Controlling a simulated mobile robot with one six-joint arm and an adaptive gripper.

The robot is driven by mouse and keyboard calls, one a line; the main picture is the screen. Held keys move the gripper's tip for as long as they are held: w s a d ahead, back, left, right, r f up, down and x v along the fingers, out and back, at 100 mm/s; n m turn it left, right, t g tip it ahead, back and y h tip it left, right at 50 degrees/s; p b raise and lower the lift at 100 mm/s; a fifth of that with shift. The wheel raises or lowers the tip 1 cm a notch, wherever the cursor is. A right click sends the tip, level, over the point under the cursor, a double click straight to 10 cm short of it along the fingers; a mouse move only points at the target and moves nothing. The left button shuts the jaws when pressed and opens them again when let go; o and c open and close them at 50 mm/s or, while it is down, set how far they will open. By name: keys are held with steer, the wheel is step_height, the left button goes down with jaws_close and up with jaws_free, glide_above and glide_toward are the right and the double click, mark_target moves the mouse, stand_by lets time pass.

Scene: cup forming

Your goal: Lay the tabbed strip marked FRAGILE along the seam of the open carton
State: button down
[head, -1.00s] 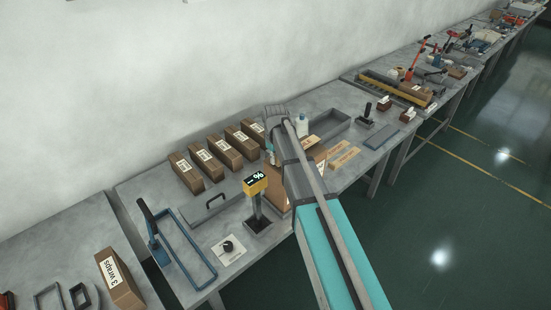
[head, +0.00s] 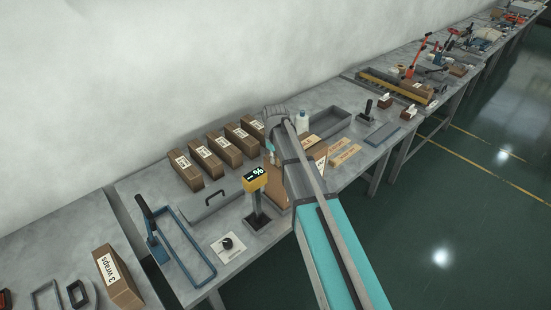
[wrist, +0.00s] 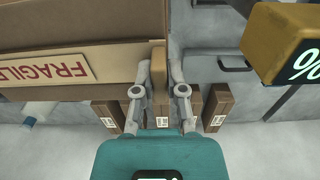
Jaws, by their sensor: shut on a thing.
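In the wrist view, the pale strip marked FRAGILE (wrist: 50,68) runs across the left side, its lettering upside down. It lies against the brown carton (wrist: 80,22), which fills the upper left. My gripper (wrist: 159,72) is shut on the tan tab at the strip's right end, at the carton's right edge. Whether the strip is pressed onto the seam cannot be told. In the head view, part of the open carton (head: 276,183) shows beside my arm. The arm hides the held strip and most of the gripper there.
A yellow percent display (head: 255,180) stands close left of the carton; it also shows in the wrist view (wrist: 290,42). Several labelled boxes (head: 206,158) line the wall side. Two loose strips (head: 346,155) and a grey tray (head: 327,124) lie right of my arm.

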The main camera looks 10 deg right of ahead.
steer(key=shift+f, duration=0.15)
steer(key=c, duration=0.6)
jaws_free()
steer(key=shift+s+d+f+m+b, duration=0.7)
steer(key=shift+s+d+m, duration=0.6)
steer(key=shift+s, duration=2.45)
steer(key=shift+s+d+f+m+b, duration=0.6)
steer(key=shift+s+d+m, duration=0.7)
steer(key=shift+s, duration=2.45)
steer(key=shift+s+d+f+m+b, duration=0.85)
steer(key=shift+s+d, duration=0.75)
steer(key=shift+s, duration=2.15)
steer(key=shift+r, duration=0.3)
